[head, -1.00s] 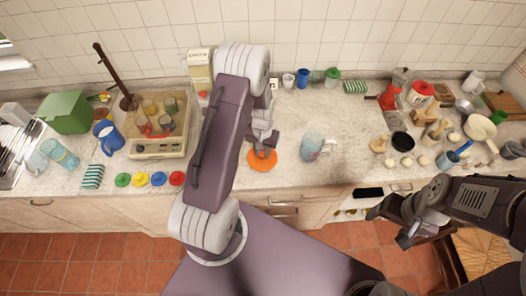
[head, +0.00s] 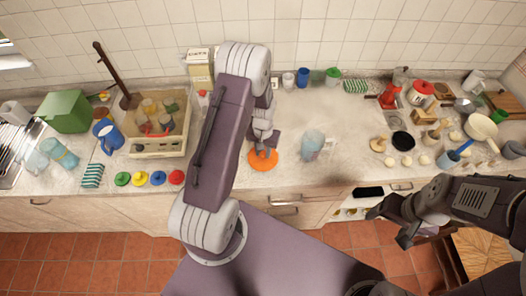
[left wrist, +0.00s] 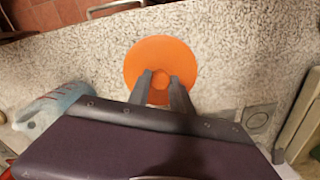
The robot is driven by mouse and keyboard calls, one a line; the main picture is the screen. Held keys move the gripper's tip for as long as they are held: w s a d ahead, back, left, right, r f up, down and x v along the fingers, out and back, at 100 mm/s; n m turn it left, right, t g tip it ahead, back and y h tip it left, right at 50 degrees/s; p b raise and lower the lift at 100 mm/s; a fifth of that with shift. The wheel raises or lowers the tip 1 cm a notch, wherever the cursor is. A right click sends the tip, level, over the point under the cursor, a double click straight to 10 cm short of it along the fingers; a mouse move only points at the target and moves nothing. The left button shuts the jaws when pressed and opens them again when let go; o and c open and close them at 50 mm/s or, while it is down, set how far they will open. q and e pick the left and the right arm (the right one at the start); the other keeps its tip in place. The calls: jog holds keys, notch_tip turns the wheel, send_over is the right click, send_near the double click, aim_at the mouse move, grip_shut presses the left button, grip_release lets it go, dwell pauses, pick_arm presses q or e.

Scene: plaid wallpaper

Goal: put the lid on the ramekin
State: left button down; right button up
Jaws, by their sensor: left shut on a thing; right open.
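An orange disc-shaped lid (head: 263,161) with a small knob lies at the counter's front, near my left forearm. In the left wrist view the orange lid (left wrist: 145,57) is just beyond my left gripper (left wrist: 160,82), which is shut on its knob. My left gripper (head: 262,149) also shows in the head view, over the lid. In the head view my arm hides that spot. My right gripper (head: 388,225) is open and empty, in front of the counter.
A beige crate (head: 158,148) with several items stands to the left. Green, yellow, blue and red discs lie along the front edge. Pans and small items crowd the right side.

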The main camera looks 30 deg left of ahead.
pick_arm(q)
jog(key=shift+s+f, duration=0.15)
jog(key=shift+f, duration=0.1)
jog(key=c, duration=1.5)
grip_release()
jog(key=o, duration=0.4)
jog(key=shift+w, duration=0.3)
notch_tip(320, 180, up, 9)
jog(key=shift+b, duration=0.75)
